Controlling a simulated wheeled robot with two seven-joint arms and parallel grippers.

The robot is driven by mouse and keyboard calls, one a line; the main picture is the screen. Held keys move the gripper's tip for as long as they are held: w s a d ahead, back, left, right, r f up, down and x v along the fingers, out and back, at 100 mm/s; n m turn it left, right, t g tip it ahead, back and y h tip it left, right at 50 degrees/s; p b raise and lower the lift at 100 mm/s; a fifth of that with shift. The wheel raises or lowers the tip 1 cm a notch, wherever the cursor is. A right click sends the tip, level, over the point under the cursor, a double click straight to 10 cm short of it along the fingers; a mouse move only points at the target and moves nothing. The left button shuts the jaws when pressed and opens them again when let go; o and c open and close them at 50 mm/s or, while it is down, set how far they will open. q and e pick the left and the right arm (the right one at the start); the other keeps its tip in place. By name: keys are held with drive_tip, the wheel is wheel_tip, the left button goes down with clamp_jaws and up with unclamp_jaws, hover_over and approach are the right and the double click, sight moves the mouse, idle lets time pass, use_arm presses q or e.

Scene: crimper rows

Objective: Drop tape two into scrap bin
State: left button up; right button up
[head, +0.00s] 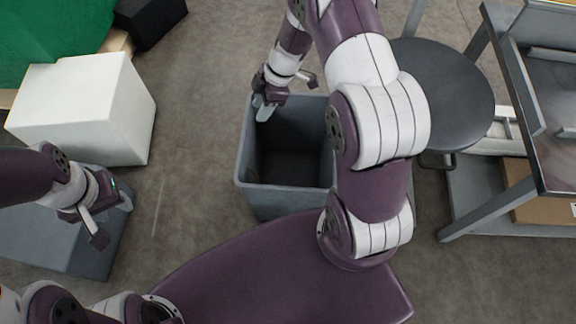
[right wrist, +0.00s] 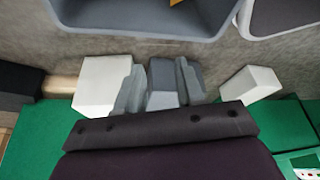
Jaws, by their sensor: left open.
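The scrap bin (head: 258,202) is an open grey bin on the floor in the middle of the head view; its inside is dark. My right gripper (head: 286,93) is at the bin's far rim, with its fingers spread and nothing seen between them. In the right wrist view its grey fingers (right wrist: 161,88) are apart, and the inner wall of a grey bin (right wrist: 110,15) shows at the top. A small yellow-orange piece (right wrist: 175,2) shows there at the top edge; I cannot tell whether it is tape two. My left gripper (head: 112,218) is open and empty at the left.
A white block (head: 85,105) stands at the left by a green surface (head: 50,30). A grey box (head: 50,240) is below my left gripper. A round dark stool (head: 445,90) and a grey metal frame table (head: 490,205) stand to the right. Floor is clear left of the bin.

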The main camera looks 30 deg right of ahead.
drive_tip(key=p+v, duration=0.1)
drive_tip(key=v, duration=0.5)
